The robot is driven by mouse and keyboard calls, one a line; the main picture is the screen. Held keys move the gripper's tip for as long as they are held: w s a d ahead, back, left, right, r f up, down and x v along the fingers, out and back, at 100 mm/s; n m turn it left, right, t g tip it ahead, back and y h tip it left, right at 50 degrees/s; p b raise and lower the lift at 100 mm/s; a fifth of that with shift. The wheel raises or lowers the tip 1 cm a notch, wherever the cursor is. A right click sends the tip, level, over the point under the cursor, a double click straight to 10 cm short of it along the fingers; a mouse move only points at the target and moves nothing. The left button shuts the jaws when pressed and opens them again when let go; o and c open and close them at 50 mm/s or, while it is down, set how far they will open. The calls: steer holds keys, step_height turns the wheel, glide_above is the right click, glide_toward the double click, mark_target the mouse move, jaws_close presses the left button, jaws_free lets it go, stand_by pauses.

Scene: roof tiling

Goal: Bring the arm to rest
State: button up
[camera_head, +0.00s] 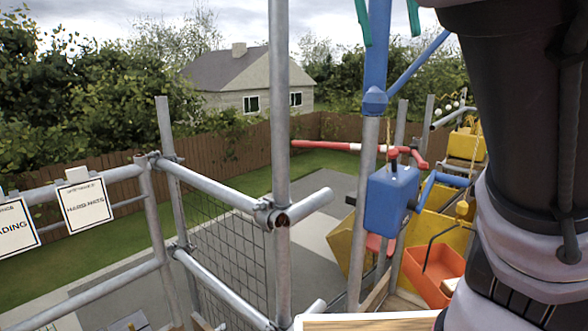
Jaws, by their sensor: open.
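My arm (520,130) fills the right side of the head view, very close to the camera. Its dark links run from the top edge down to the lower right, with pale grey wrappings around them. My gripper is not in view, so its jaws cannot be seen. The arm hides what lies behind it on the right.
Grey scaffold tubes with a corner upright (280,110) and guard rails stand in front. A blue hoist (388,197) hangs on a post, with an orange bucket (437,272) and yellow containers near my arm. A wooden board (370,323) lies at the bottom edge.

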steer(key=w+d+f+n+t+y, duration=0.1)
steer(key=d+f+n+t, duration=0.3)
steer(key=n, duration=0.6)
steer(key=d+f+n, duration=0.2)
steer(key=d+n, duration=0.4)
steer(key=n, duration=0.3)
steer(key=w+d+f+n+t+y, duration=0.1)
steer(key=w+f+n+t+y, duration=0.2)
steer(key=f+n, duration=0.4)
steer(key=shift+w+f+n+t+y, duration=0.45)
steer(key=shift+w+n, duration=0.85)
steer(key=shift+n, duration=3.1)
steer(key=shift+d+r, duration=0.1)
steer(key=shift+d, duration=0.05)
